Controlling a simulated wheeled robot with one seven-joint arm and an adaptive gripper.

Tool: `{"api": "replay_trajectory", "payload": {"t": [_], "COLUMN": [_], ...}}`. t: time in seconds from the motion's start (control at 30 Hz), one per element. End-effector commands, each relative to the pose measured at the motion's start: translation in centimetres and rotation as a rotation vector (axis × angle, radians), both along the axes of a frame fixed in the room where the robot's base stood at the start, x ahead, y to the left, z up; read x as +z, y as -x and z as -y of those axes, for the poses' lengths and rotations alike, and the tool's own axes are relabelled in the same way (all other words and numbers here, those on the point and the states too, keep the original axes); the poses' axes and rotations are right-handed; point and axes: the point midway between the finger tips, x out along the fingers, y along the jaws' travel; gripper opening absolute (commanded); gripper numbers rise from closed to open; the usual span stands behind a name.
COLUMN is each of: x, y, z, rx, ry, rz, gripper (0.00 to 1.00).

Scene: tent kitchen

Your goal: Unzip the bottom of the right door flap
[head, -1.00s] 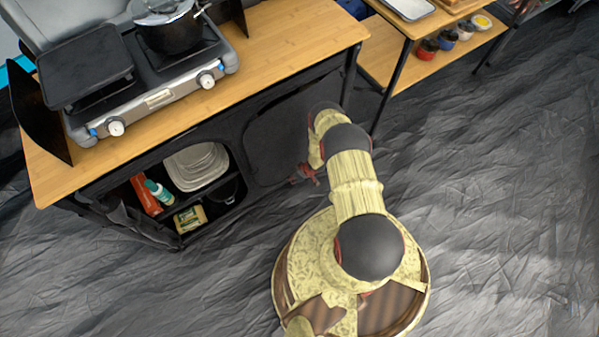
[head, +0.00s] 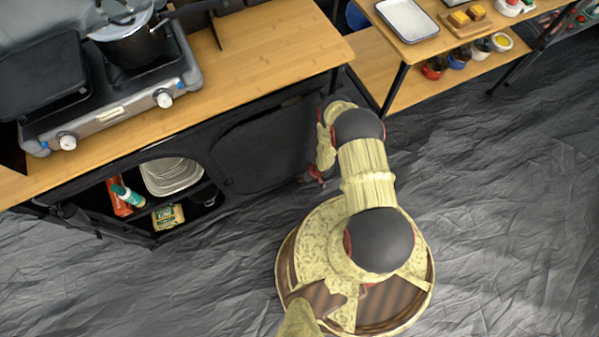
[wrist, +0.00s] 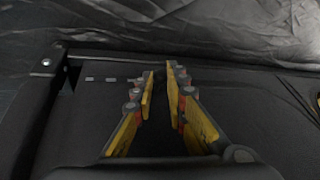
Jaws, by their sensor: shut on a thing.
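The right door flap (head: 262,150) is the black fabric panel on the front of the low cabinet; it looks closed. My gripper (head: 318,180) is at the lower right corner of the flap, partly hidden by my arm. In the wrist view my gripper's yellow-padded fingers (wrist: 160,80) are close together at the flap's bottom edge, against the black fabric (wrist: 262,115). They are shut on the zipper pull, which is too small and dark to make out.
A wooden counter (head: 270,50) with a stove overhangs the flap. A second table (head: 390,85) stands to the right. Wrinkled dark floor (head: 500,200) is clear on the right.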

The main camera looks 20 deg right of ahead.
Motion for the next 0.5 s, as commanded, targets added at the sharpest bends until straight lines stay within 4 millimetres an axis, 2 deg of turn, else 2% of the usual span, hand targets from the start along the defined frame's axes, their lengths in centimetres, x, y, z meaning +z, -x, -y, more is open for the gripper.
{"api": "replay_trajectory", "payload": {"t": [0.33, 0.37, 0.5], "x": [0.02, 0.02, 0.02], "y": [-0.01, -0.02, -0.01], "z": [0.08, 0.08, 0.07], "rx": [0.0, 0.0, 0.001], "ry": [0.001, 0.001, 0.0], "rz": [0.001, 0.001, 0.001], "gripper": [0.0, 0.14, 0.22]}}
